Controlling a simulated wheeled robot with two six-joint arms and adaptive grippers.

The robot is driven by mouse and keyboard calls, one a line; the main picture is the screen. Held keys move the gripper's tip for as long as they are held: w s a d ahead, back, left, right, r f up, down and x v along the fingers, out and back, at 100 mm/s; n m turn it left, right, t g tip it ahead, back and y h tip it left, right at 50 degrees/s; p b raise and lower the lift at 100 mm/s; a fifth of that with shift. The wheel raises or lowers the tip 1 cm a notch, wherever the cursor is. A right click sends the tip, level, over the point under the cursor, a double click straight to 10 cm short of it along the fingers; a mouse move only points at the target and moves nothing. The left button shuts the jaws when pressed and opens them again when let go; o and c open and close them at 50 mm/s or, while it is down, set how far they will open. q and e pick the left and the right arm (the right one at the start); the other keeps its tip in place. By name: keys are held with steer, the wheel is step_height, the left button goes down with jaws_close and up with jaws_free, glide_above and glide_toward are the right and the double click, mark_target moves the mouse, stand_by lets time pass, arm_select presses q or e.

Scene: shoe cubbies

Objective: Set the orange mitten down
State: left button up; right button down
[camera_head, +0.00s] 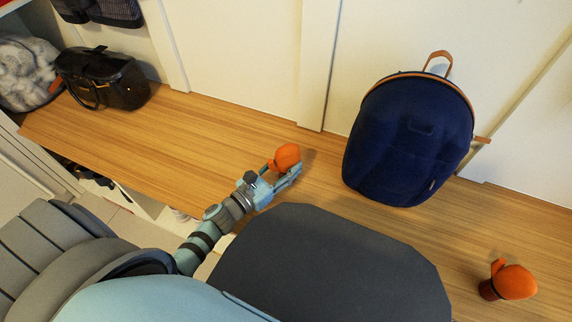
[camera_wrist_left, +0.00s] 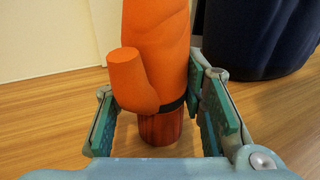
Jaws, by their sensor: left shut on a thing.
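An orange mitten (camera_head: 287,156) is held by my left gripper (camera_head: 284,173) over the wooden bench (camera_head: 200,140). In the left wrist view the mitten (camera_wrist_left: 160,45) stands upright between the two fingers, thumb to the left, with its dark red cuff (camera_wrist_left: 161,128) downward. The cuff is close to the wood; I cannot tell whether it touches. A second orange mitten (camera_head: 515,281) with a dark cuff lies on the bench at the far right, away from the gripper. My right gripper is not in view.
A dark blue backpack (camera_head: 410,140) stands on the bench right of the held mitten. A black handbag (camera_head: 103,78) and a grey patterned item (camera_head: 25,72) are at the far left. The bench between handbag and gripper is clear. White panels (camera_head: 240,60) rise behind.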

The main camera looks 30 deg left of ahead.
arm_select(q)
steer(key=o, duration=1.1)
